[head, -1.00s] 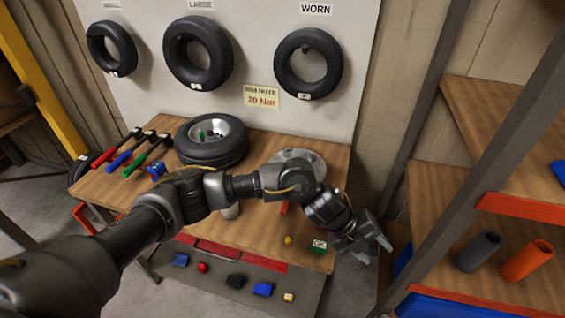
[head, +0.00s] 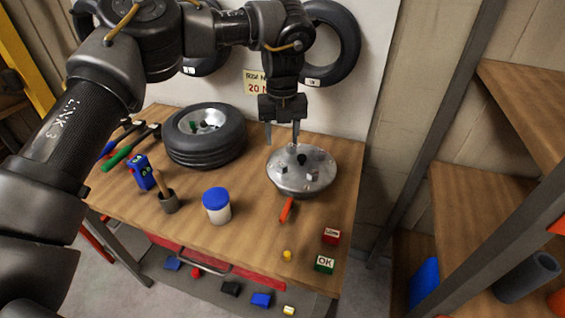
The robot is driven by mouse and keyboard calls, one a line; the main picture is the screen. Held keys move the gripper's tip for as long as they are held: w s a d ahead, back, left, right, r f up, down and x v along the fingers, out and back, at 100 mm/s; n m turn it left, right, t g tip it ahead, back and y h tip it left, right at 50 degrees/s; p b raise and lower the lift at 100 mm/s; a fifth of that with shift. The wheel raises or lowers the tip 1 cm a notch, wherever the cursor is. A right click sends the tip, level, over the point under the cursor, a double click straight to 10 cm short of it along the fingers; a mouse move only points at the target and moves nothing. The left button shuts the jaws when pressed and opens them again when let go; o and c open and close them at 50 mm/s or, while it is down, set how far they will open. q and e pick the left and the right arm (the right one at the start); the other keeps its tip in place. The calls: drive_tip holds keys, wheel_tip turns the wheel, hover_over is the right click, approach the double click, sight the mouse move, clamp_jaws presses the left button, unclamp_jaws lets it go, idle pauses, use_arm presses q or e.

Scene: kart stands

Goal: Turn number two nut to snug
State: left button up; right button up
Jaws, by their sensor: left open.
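A round silver hub (head: 290,183) lies on the right part of the wooden bench. Several small nuts or studs, grey and dark, stand on its top face. I cannot read any numbers on them, so which one is number two is unclear. My left gripper (head: 282,138) points down over the back edge of the hub, fingers apart and nothing between them. Its fingertips look close to the hub's rear side; whether they touch it I cannot tell. My right gripper is not in view.
A tyre on a rim (head: 235,143) lies left of the hub. A blue-lidded jar (head: 217,208), a pot with a brush (head: 169,204) and a blue device (head: 143,172) stand in front. An orange-handled item (head: 287,210), a red block (head: 331,236) and a green OK block (head: 324,264) lie near the front edge.

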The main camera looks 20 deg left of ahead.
sight(282, 166)
use_arm(q)
wheel_tip(282, 166, down, 9)
drive_tip(key=shift+r+p, duration=0.2)
drive_tip(key=shift+p, duration=0.7)
drive_tip(key=shift+f, duration=0.55)
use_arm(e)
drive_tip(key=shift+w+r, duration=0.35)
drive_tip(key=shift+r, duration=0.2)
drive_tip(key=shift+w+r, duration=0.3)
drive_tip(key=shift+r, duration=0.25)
use_arm(q)
drive_tip(key=c, duration=1)
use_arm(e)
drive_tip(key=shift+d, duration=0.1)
